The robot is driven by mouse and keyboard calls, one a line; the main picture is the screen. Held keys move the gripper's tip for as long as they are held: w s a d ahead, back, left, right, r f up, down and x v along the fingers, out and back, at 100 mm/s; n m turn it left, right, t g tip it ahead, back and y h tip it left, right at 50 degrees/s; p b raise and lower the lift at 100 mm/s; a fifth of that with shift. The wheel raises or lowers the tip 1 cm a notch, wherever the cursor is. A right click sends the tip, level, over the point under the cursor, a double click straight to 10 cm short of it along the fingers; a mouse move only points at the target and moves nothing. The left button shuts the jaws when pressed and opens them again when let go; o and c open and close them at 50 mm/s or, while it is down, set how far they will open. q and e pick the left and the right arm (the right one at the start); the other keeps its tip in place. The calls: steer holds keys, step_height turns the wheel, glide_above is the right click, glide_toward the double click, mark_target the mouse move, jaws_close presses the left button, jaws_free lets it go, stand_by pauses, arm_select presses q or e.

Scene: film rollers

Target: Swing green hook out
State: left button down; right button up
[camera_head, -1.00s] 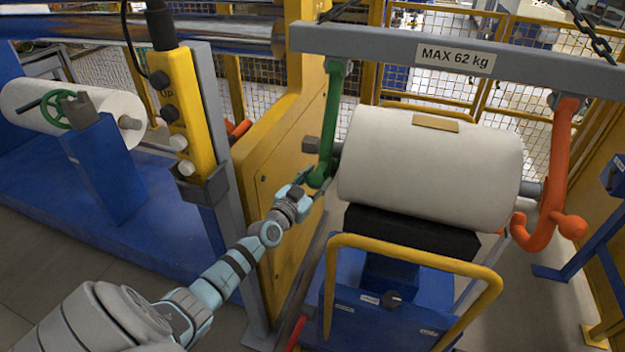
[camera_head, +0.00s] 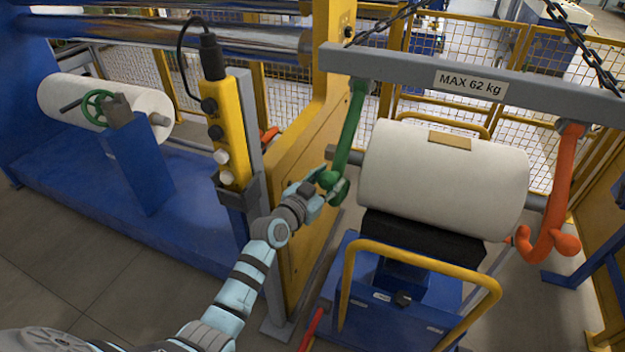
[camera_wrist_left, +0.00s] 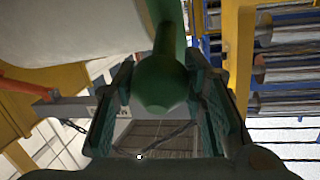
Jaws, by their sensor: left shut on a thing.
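My left gripper (camera_head: 325,186) is shut on the hook's lower knob. In the left wrist view the green knob (camera_wrist_left: 161,84) sits between the two fingers of the gripper (camera_wrist_left: 160,100). The white film roll (camera_head: 440,180) rests on a black cradle; its left shaft end (camera_head: 345,155) shows beside the hook. The orange hook (camera_head: 562,190) hangs at the roll's right end. My right gripper is not in view.
A blue lift cart (camera_head: 385,310) with a yellow handle (camera_head: 420,262) stands below the roll. A yellow button pendant (camera_head: 228,130) on a post and a yellow machine frame (camera_head: 295,185) flank my left arm. Chains rise from the beam.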

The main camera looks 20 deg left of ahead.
arm_select(q)
steer(key=shift+r, duration=0.25)
steer(key=c, duration=1)
jaws_free()
steer(key=shift+d, duration=0.1)
steer(key=shift+s+f, duration=0.1)
steer(key=shift+s, duration=0.15)
steer(key=v, duration=1.1)
steer(key=shift+s, duration=0.25)
